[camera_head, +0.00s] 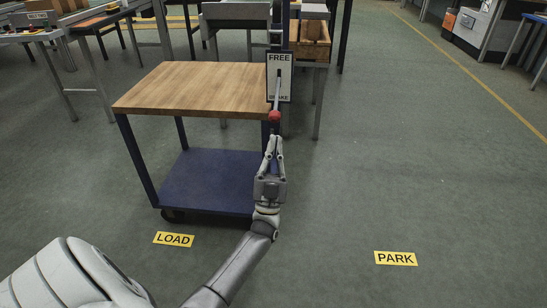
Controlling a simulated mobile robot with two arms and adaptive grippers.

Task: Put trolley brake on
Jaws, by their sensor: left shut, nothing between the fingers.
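The trolley has a wooden top (195,88), dark blue legs and a blue lower shelf (210,180). At its right rear is a white brake plate (286,62) with "FREE" at its top. A lower label, partly covered by the lever, seems to read "BRAKE". The thin lever (277,92) ends in a red knob (274,116) and points down over the lower label. My left gripper (272,140) is shut and empty, its tips just below the knob in the picture. I cannot tell whether they touch it. My right gripper is out of view.
A yellow "LOAD" label (174,239) lies on the floor before the trolley, and a "PARK" label (395,258) lies to the right. Benches and a wooden crate (310,46) stand behind. The green floor to the right is open.

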